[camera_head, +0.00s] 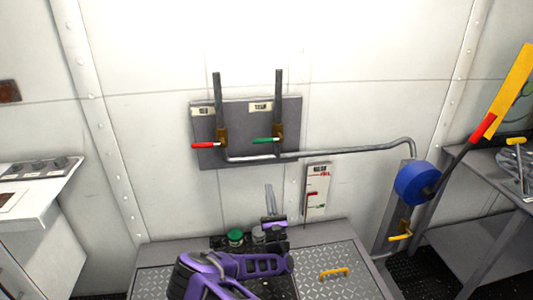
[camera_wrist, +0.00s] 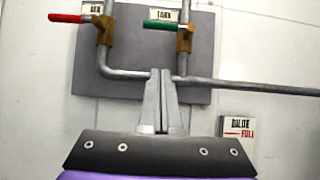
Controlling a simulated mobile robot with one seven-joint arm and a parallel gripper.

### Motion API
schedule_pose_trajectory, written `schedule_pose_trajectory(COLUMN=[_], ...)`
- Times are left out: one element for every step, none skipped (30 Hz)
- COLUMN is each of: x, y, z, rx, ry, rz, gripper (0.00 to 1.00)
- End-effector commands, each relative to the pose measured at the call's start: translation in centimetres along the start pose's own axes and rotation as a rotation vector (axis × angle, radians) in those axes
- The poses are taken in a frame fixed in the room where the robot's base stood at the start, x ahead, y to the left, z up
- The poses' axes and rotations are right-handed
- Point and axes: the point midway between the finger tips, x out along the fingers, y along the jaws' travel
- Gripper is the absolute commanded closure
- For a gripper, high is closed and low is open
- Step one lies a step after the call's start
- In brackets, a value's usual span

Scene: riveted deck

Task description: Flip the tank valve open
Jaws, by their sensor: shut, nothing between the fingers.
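The tank valve is the right-hand one on the grey wall panel (camera_head: 236,158), under a label (camera_wrist: 165,13) that seems to read TANK. Its green handle (camera_head: 263,139) points left, across its vertical pipe (camera_head: 278,95), from a brass body (camera_wrist: 184,38). The left valve has a red handle (camera_head: 204,145), also pointing left across its pipe. My gripper (camera_head: 269,187) is shut and empty, pointing up, below the green handle and apart from it. In the wrist view the closed fingertips (camera_wrist: 160,72) overlap the lower horizontal pipe; I cannot tell the depth between them.
A gauge board (camera_head: 317,190) hangs right of my gripper. A pipe (camera_head: 360,149) runs right towards a blue wheel (camera_head: 417,183) and a yellow-red lever (camera_head: 502,90).

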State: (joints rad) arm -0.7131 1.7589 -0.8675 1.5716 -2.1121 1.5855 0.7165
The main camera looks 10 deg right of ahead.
Motion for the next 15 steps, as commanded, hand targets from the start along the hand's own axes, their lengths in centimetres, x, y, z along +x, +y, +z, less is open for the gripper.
schedule_pose_trajectory(x=[0.0,0.0,0.0,0.0,0.0,0.0,0.1,0.1,0.2,0.3,0.5,0.9,1.3,1.7,2.3], y=[0.0,0.0,0.0,0.0,0.0,0.0,0.0,0.0,0.0,0.0,0.0,0.0,0.0,0.0,0.0], z=[0.0,0.0,0.0,0.0,0.0,0.0,0.0,0.0,0.0,0.1,0.1,0.1,0.1,0.1,0.1], rx=[0.001,0.001,0.001,0.000,0.000,0.000,0.000,0.000,0.000,0.000,0.001,0.001,0.001,0.002,0.003], ry=[0.000,0.000,0.000,0.000,0.000,-0.001,-0.001,-0.001,-0.001,-0.002,-0.002,-0.003,-0.003,-0.003,-0.004], rz=[0.000,0.000,0.000,0.000,0.000,0.000,-0.001,-0.001,-0.001,-0.001,-0.001,-0.002,-0.003,-0.002,-0.002], gripper=[1.00,1.00,1.00,1.00,1.00,1.00,1.00,1.00,1.00,1.00,1.00,1.00,1.00,1.00,1.00])
